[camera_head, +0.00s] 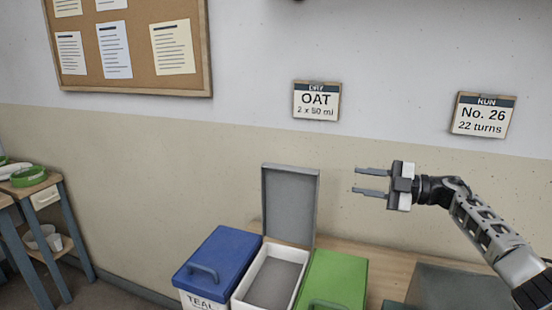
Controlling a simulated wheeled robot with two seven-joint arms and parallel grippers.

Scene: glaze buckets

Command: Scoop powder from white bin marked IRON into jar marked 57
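A white bin (238,298) stands open between a blue and a green bin, with its grey lid (290,205) raised upright at the back. Grey material, perhaps powder, shows inside it. Its front is cut off by the picture's lower edge, so I cannot read a mark on it. My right gripper (372,181) is open and empty in the air, above and to the right of the bins, its fingers pointing left. My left gripper is not in view. I see no jar marked 57 and no scoop.
A blue lidded bin marked TEAL (225,252) and a green lidded bin (338,275) flank the white one. A dark grey object (455,290) sits at lower right. Wall signs read OAT 2 x 50 ml (317,101) and No. 26, 22 turns (482,116). A side table (35,187) stands left.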

